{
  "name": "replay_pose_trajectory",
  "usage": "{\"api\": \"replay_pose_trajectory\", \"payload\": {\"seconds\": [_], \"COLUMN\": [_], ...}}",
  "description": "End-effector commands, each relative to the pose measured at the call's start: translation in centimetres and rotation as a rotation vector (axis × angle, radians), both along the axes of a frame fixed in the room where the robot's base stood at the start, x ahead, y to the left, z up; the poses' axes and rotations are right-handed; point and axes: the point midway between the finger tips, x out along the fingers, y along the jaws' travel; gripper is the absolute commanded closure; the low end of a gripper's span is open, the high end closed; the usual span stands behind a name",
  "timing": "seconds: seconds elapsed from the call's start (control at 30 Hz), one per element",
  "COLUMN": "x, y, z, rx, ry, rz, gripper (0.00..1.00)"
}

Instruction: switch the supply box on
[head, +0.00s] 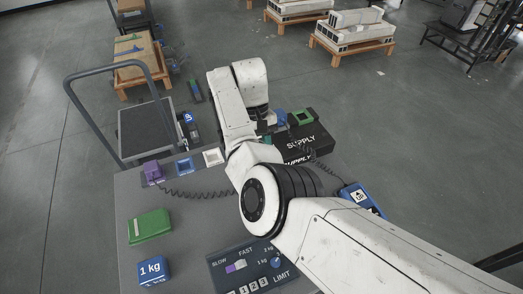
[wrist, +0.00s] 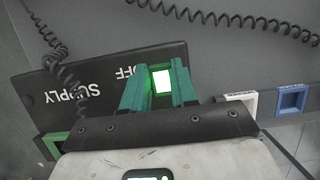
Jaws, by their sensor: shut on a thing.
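The black supply box (head: 306,138) lies at the far edge of the grey table in the head view. In the wrist view the supply box (wrist: 45,75) fills the upper left, with SUPPLY and OFF lettering upside down. My gripper (wrist: 157,70) has teal fingers at the box's end beside the word OFF. They are shut on a lit switch knob (wrist: 161,81), which glows white and green between them. Its exact position and the ON marking are hidden by the fingers. In the head view my arm covers most of the gripper.
White (head: 212,157) and blue (head: 184,166) square frames and a purple block (head: 153,172) line the table's far left edge. A green box (head: 150,226), a 1 kg block (head: 153,271) and a control panel (head: 250,268) lie nearer. Coiled cables cross the table. A blue pendant (head: 361,200) is at right.

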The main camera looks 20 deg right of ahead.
Motion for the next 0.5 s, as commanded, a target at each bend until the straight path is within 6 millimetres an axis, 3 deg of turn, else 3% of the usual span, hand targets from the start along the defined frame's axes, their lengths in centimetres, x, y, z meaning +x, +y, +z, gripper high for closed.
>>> {"api": "replay_pose_trajectory", "payload": {"seconds": [0.2,0.23,0.5], "x": [0.15,0.15,0.07], "y": [0.09,0.08,0.04], "z": [0.12,0.13,0.08], "rx": [0.001,0.001,0.000], "ry": [-0.006,-0.006,-0.004], "rz": [0.001,0.001,0.000], "gripper": [1.00,0.71,0.47]}}
